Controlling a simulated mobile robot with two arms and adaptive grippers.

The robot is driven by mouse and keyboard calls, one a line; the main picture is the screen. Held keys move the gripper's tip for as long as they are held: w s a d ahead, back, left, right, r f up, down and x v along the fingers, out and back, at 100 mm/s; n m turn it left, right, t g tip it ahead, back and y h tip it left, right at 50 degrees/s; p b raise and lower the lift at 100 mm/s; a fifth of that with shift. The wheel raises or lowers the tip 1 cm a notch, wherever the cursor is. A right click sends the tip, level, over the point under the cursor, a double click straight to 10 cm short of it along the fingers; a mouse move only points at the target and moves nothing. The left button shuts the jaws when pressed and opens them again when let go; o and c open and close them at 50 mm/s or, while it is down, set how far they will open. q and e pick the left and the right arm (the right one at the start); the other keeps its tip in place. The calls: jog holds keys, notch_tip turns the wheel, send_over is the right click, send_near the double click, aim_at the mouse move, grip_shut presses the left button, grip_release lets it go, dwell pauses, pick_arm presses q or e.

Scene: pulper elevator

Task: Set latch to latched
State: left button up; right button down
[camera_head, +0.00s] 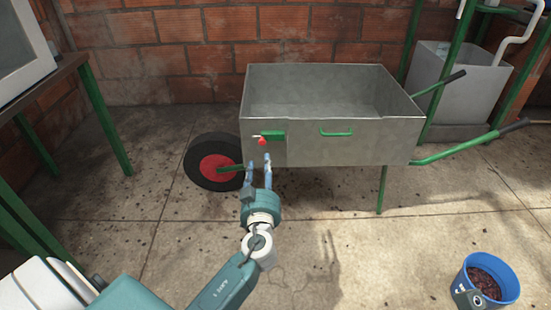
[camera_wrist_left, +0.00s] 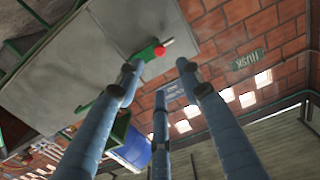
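The latch (camera_head: 270,136) is a small green piece with a red knob, on the left part of the metal wheelbarrow's near side wall. In the left wrist view the latch (camera_wrist_left: 158,51) shows its red knob and a short grey pin beyond the green part. My left gripper (camera_head: 258,160) is just below and in front of the latch, with its blue fingers spread and pointing up toward it. The fingers (camera_wrist_left: 160,75) look open and empty in the left wrist view. I cannot tell whether a finger touches the latch.
The wheelbarrow (camera_head: 370,140) has a black wheel with a red hub (camera_head: 216,166) and a green handle (camera_head: 336,133) on its wall. A blue bucket (camera_head: 486,281) stands at the lower right. A green-legged table (camera_head: 40,75) is at the left. Floor between is clear.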

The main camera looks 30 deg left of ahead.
aim_at(262, 143)
pick_arm(q)
jog(key=x, duration=1)
jog(key=shift+w+a+b, duration=0.2)
jog(key=shift+w+b, duration=0.1)
jog(key=shift+b, duration=0.1)
grip_shut()
